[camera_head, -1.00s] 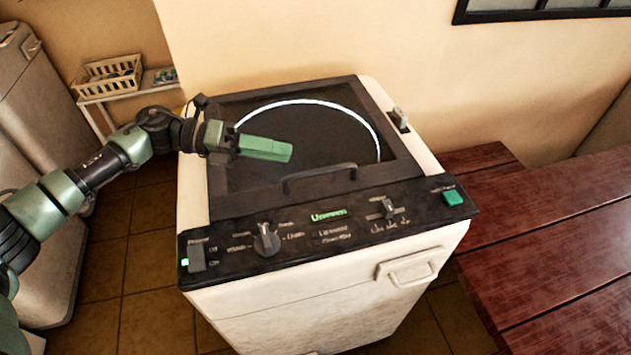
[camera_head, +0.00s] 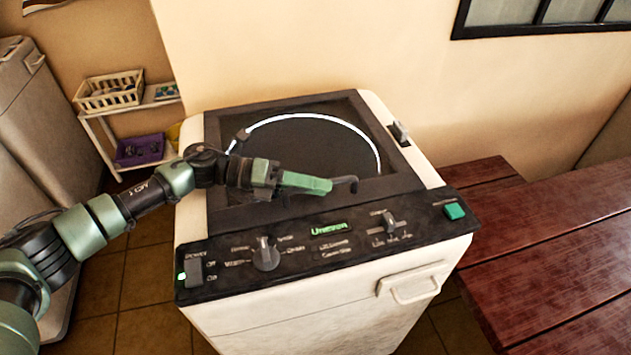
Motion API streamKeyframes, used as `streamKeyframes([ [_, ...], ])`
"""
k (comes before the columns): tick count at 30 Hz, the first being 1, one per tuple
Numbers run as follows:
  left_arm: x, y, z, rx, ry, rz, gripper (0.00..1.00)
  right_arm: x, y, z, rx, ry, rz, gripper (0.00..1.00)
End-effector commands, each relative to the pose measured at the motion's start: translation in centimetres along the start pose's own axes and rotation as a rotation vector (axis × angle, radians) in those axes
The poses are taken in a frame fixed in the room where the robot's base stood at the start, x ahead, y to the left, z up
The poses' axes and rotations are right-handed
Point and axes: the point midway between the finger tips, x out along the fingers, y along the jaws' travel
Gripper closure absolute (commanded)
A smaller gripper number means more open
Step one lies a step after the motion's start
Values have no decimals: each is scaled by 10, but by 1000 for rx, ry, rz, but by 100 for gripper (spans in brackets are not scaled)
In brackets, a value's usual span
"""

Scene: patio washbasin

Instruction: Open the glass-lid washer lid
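The washer (camera_head: 300,305) is a white top-loader with a dark glass lid (camera_head: 320,145) that lies shut, with a pale ring showing in the glass. The lid's dark bar handle (camera_head: 347,182) is at its front edge; its left part is hidden behind my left gripper. My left gripper (camera_head: 318,186) reaches in from the left over the front of the lid, its green fingers pointing right along the handle. The fingers overlap in this view, so I cannot tell their gap or whether they touch the handle. My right gripper is not in view.
The front control panel (camera_head: 325,249) has knobs and a green button (camera_head: 454,211). A red wooden table (camera_head: 560,245) stands close on the right. A small shelf with a cream basket (camera_head: 110,90) and a purple bin (camera_head: 140,150) is at back left. A wall stands behind.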

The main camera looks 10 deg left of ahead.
Motion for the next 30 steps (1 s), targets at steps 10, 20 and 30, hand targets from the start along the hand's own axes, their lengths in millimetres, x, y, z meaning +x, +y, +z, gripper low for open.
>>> streamKeyframes([
  [10,1,0,0,-1,0,0,89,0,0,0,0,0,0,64],
  [20,1,1,0,-1,0,1,100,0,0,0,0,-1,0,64],
  [30,1,1,0,-1,0,1,100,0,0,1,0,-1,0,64],
])
